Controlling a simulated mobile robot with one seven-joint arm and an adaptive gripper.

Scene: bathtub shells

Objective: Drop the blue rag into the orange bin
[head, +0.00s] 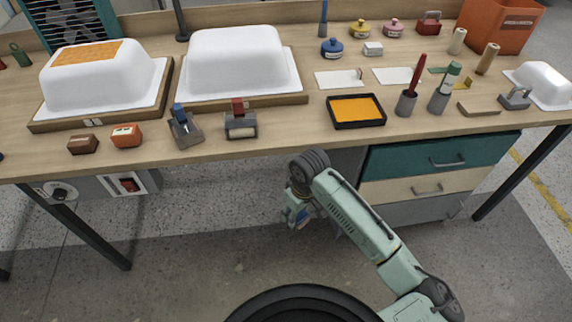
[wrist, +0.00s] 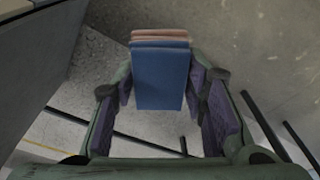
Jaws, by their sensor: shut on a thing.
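The blue rag (wrist: 160,80) is a flat folded block between the fingers of my gripper (wrist: 161,92) in the wrist view. Pinkish-orange layers show along its far edge. My gripper is shut on it. In the head view my gripper (head: 298,213) hangs in front of the workbench, below its top, and a small bit of blue shows there. The arm hides most of the rag in that view. The orange bin (head: 490,24) stands at the back right of the bench, far from my gripper, and its inside is mostly out of sight.
The wooden bench top (head: 290,125) holds two white tub shells (head: 240,65), an orange paint tray (head: 357,110) and several small tools. Cups with brushes and upright rolls (head: 488,58) stand before the bin. A drawer unit (head: 440,160) is under the bench.

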